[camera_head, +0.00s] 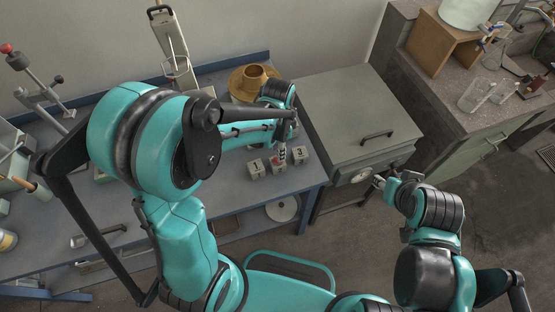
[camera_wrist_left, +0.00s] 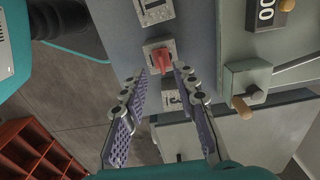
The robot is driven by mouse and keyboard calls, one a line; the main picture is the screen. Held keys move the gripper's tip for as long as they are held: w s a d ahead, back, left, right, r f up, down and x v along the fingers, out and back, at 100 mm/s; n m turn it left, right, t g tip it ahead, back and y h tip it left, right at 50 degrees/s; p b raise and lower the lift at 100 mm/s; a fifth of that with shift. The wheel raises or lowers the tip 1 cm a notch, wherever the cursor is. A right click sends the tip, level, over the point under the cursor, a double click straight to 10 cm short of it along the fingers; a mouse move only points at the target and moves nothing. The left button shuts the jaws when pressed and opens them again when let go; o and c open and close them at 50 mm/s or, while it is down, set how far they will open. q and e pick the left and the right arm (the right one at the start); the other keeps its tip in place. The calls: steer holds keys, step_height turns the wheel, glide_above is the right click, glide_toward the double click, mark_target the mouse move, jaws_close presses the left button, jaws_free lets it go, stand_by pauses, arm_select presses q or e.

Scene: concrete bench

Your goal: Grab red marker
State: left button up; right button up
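A red marker (camera_wrist_left: 161,60) stands at the middle one of three small grey blocks, seen from above in the left wrist view. In the head view, the middle block (camera_head: 276,164) sits between the block marked 1 (camera_head: 256,169) and the block marked 3 (camera_head: 300,157); only a little red shows there. My left gripper (camera_wrist_left: 160,72) is open, with its fingertips apart on either side of the marker and no visible grip on it. In the head view, my left gripper (camera_head: 283,150) hangs above the middle block. My right gripper (camera_head: 378,182) is off to the right, away from the blocks; its fingers are too small to read.
The blocks stand near the front right edge of the blue-grey bench (camera_head: 235,190). A brass-coloured pot (camera_head: 240,85) is behind them. A grey cabinet with a handle (camera_head: 350,105) stands to the right. Orange-red shelving (camera_wrist_left: 35,150) shows at the lower left of the wrist view.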

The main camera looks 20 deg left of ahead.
arm_select(q)
step_height(320, 180, down, 4)
steer(key=shift+w+a+b, duration=0.1)
steer(key=shift+a+b, duration=0.05)
steer(key=shift+b, duration=0.5)
steer(key=shift+r, duration=0.1)
jaws_close()
